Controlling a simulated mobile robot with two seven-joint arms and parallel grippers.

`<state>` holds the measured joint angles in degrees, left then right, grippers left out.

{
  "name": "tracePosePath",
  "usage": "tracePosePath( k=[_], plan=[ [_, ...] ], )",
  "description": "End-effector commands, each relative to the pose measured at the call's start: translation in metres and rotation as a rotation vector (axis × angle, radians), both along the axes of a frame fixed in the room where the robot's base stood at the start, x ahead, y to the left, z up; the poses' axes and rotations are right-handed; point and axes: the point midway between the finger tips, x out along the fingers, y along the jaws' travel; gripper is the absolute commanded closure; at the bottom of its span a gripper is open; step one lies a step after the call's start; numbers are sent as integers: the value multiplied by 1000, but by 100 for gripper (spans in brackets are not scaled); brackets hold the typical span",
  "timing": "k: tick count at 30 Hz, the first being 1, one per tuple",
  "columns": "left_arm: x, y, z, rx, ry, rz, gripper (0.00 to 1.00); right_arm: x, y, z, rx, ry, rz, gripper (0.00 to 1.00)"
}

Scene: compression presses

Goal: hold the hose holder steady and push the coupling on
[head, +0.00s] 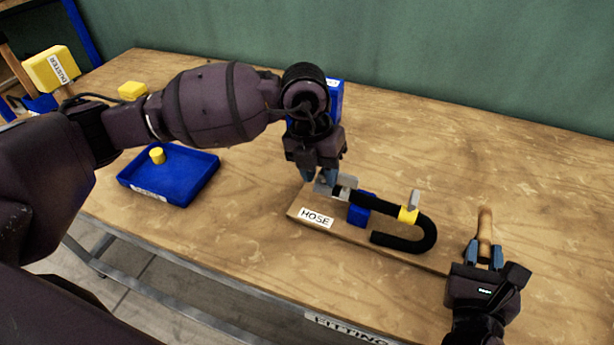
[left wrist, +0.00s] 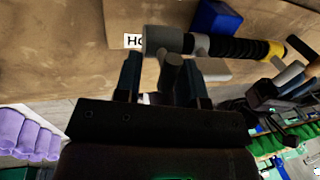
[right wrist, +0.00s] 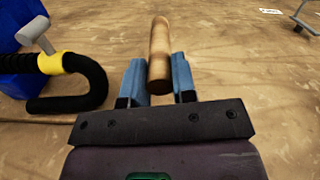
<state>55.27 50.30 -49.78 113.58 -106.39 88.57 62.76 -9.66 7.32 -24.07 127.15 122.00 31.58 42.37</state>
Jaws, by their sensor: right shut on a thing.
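The hose holder is a wooden board (head: 378,236) labelled HOSE, with a blue block (head: 359,214) and a curved black hose (head: 422,243) with a yellow band. The grey coupling (left wrist: 162,38) lies in line with the hose's left end; I cannot tell how far it is on. My left gripper (head: 322,184) points down at the coupling, its fingers apart on either side of the coupling's grey peg (left wrist: 173,70).
A blue tray (head: 190,185) with a yellow piece (head: 157,155) sits on the left of the table. A blue box (head: 336,98) stands behind my left gripper.

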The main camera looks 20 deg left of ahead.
Motion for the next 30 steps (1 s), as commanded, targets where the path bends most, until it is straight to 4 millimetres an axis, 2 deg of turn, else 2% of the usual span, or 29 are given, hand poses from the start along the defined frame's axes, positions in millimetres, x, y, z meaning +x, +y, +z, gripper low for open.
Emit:
tracePosePath(
  k=[7,10,24,30],
  plan=[
    [-2,-5,3,-13,0,-10,53,0,4,0,4,-1,11,100],
    [-1,-3,11,-13,-2,-10,53,0,5,0,4,-1,12,100],
    [1,16,92,-4,-4,-4,53,0,3,-1,2,1,7,100],
    [1,21,112,-2,-1,-1,53,0,2,0,2,-1,4,100]
  ],
)
